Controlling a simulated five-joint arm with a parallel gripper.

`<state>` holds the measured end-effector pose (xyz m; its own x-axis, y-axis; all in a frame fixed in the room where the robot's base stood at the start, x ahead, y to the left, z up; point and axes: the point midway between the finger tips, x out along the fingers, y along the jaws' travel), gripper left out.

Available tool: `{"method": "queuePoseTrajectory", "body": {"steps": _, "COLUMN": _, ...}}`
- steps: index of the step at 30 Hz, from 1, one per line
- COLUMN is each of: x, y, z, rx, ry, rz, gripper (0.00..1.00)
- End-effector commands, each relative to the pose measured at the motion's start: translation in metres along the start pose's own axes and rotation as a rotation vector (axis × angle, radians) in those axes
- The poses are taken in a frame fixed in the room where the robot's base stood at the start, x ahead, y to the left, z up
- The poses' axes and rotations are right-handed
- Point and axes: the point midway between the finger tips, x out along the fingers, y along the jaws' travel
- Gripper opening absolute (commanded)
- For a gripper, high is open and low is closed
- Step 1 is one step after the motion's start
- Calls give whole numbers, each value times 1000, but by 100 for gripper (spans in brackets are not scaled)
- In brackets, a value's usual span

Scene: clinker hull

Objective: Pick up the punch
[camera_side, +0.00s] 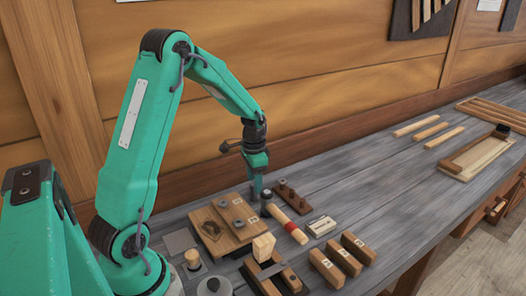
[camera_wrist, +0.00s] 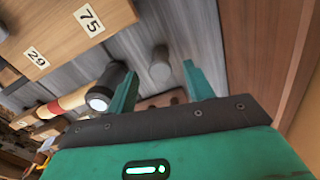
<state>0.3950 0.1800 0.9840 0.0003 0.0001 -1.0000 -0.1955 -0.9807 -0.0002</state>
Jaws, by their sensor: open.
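The punch, as I take it, is the round tool with a pale wooden handle, a red band, a dark collar and a bright metal end. It lies on the bench in the side view (camera_side: 290,222) and at left in the wrist view (camera_wrist: 74,98). My gripper (camera_wrist: 159,72) is open, pointing down low over the bench near the tool's metal end. In the wrist view this end is just left of the left finger, outside the jaws. A grey cylinder (camera_wrist: 160,66) shows between the fingertips; I cannot tell if it is touched. In the side view, my gripper (camera_side: 258,190) partly hides this area.
A wooden board with number labels (camera_side: 208,222) lies left of the tool. A dark block with pegs (camera_side: 284,190) is close on its right. A small pale block (camera_side: 322,226) and numbered blocks (camera_side: 326,268) lie nearby. The bench at right has free room.

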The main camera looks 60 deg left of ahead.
Motion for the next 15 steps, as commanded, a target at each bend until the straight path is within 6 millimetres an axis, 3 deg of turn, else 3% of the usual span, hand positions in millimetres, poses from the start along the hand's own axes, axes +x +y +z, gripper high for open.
{"method": "queuePoseTrajectory", "body": {"steps": 15, "x": 48, "y": 0, "z": -2, "rx": 0, "ry": -1, "rz": 1, "gripper": 52}}
